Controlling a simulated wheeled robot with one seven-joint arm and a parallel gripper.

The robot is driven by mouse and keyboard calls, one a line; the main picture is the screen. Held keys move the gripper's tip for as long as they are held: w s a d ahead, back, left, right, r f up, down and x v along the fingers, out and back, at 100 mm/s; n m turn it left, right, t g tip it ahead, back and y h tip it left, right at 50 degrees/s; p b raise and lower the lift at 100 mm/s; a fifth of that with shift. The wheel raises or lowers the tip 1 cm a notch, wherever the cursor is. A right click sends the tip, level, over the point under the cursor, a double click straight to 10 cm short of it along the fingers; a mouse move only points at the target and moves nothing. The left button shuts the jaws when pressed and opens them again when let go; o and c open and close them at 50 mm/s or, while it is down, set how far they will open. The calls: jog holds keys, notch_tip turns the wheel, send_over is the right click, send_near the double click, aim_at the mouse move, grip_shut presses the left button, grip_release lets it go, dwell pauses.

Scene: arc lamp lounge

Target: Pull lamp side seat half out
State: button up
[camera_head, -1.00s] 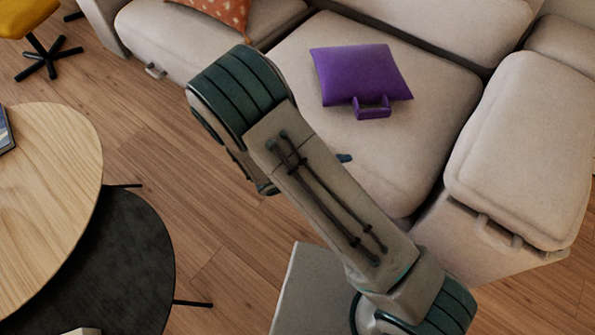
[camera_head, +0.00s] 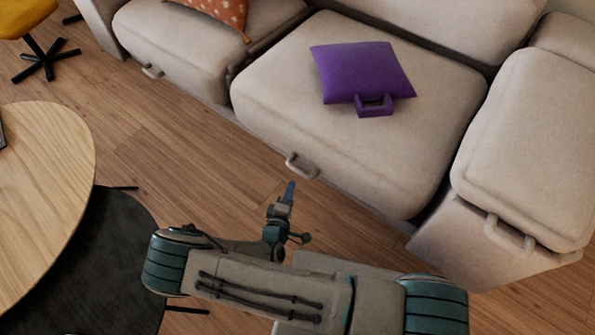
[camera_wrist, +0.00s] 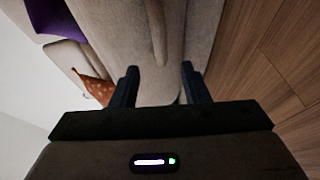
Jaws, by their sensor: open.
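The beige sofa has a middle seat (camera_head: 350,130) with a small loop handle (camera_head: 302,166) on its front face. In the wrist view my gripper (camera_wrist: 160,86) is open, with two dark fingers apart and a pale bar-like shape (camera_wrist: 157,35) ahead. Nothing is visibly held.
A purple cushion (camera_head: 362,72) with a handle lies on the middle seat. An orange patterned cushion (camera_head: 222,12) lies on the left seat. A wooden round table (camera_head: 45,190) and a dark lower table (camera_head: 115,265) stand at left. Wood floor (camera_head: 170,150) between is clear.

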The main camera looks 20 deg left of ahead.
aim_at(297, 172)
jog(key=w+b, duration=0.1)
jog(key=w, duration=0.2)
jog(key=w+f+b, duration=0.1)
jog(key=w, duration=0.3)
jog(key=w+f+b, duration=0.1)
jog(key=w, duration=0.2)
jog(key=shift+w, duration=0.15)
jog(key=shift+r, duration=0.1)
grip_shut()
